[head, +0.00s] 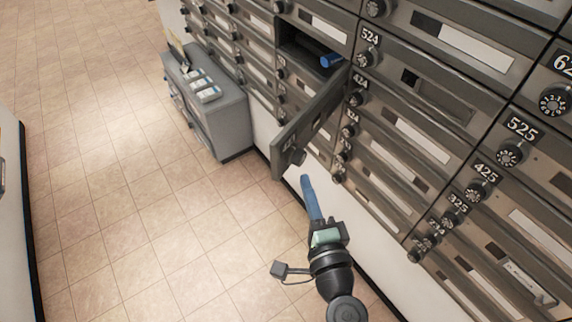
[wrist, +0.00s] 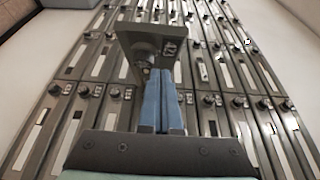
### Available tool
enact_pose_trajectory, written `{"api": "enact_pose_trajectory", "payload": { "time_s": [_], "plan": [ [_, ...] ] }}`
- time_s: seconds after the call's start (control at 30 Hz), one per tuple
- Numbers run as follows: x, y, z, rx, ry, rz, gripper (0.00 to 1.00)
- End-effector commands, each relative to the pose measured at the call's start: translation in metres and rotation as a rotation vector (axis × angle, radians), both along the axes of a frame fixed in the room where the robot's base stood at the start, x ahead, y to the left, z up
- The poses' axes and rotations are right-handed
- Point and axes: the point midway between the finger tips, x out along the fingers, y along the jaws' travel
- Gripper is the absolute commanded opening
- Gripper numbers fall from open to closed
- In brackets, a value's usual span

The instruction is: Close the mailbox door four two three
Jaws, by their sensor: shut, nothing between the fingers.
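The mailbox door 423 (head: 306,124) is a dark grey metal panel with a round dial. It stands swung out from the bank of mailboxes, beside an open dark compartment (head: 307,52) that has a blue item (head: 330,61) inside. In the wrist view the open door (wrist: 150,52) stands ahead, its dial and number plate facing me. My gripper (head: 305,180) has blue fingers, shut and empty. In the head view its tips are just below and right of the door's dial end. In the wrist view the fingers (wrist: 162,85) overlap the door's lower part; I cannot tell whether they touch it.
Shut mailbox doors with dials and number plates, such as 525 (head: 522,128), fill the wall at right. A grey cabinet (head: 208,100) with small trays on top stands at the left against the wall. The tiled floor (head: 120,200) is clear.

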Motion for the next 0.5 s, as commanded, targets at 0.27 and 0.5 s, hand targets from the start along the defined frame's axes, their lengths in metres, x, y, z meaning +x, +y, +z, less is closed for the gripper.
{"api": "enact_pose_trajectory", "payload": {
  "time_s": [0.27, 0.5],
  "plan": [
    [0.034, 0.027, 0.002, -0.001, 0.000, 0.003, 0.00],
    [0.041, 0.038, 0.000, -0.001, 0.000, 0.000, 0.00]
  ]
}}
